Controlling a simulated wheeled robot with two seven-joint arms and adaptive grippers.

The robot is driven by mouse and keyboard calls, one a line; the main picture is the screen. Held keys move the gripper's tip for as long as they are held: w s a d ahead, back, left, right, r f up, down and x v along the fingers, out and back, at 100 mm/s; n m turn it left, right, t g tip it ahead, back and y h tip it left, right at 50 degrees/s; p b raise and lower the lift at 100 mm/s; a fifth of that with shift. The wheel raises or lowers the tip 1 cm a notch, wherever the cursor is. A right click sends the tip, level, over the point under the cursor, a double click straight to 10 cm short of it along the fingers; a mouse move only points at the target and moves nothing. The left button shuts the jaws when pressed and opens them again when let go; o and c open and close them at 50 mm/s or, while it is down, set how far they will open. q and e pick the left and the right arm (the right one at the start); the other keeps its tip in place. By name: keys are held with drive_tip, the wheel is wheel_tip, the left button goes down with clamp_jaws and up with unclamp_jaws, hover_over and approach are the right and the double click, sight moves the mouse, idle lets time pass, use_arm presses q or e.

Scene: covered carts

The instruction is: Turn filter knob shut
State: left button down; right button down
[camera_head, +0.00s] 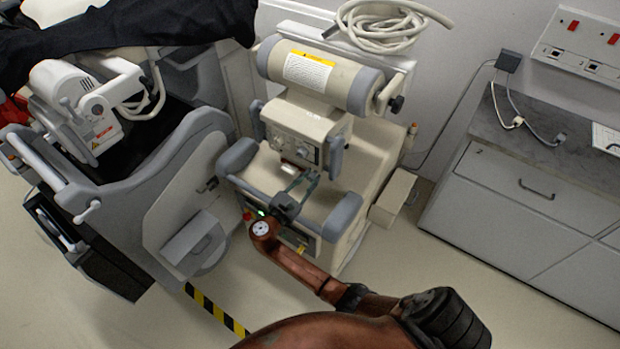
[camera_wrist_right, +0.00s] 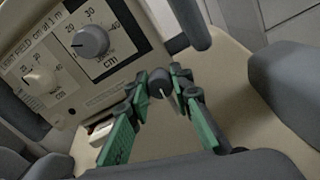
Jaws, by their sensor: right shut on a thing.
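The cream control head (camera_head: 300,122) of a mobile machine has a front panel with knobs. My right gripper (camera_head: 302,181) reaches up to this panel from below. In the right wrist view, my right gripper (camera_wrist_right: 161,90) has its green fingers on both sides of a small dark round knob (camera_wrist_right: 160,80) at the panel's lower right edge, and is shut on it. I take this for the filter knob; its label is not readable. A larger grey dial knob (camera_wrist_right: 90,42) and a pale knob (camera_wrist_right: 39,78) sit to its left. My left gripper is not in view.
Grey padded handles (camera_head: 341,216) flank the space under the head. A second covered cart (camera_head: 165,175) stands at left. A coiled hose (camera_head: 385,25) lies on top of the machine. A grey cabinet (camera_head: 520,205) stands right; floor is free before it.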

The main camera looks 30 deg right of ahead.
drive_tip(key=m, duration=0.2)
drive_tip(key=shift+m, duration=0.4)
drive_tip(key=m+b, duration=0.1)
drive_tip(key=m, duration=0.1)
drive_tip(key=shift+f+m, duration=0.1)
drive_tip(key=shift+m, duration=0.3)
drive_tip(key=m+b, duration=0.1)
drive_tip(key=m, duration=0.2)
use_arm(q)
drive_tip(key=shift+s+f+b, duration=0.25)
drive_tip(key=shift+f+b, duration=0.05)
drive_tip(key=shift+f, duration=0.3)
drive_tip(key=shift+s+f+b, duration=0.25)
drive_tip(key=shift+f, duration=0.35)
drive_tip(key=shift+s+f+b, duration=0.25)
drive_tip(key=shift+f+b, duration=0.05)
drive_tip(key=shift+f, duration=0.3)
use_arm(e)
drive_tip(key=shift+m, duration=1.6)
drive_tip(key=c, duration=1.7)
unclamp_jaws()
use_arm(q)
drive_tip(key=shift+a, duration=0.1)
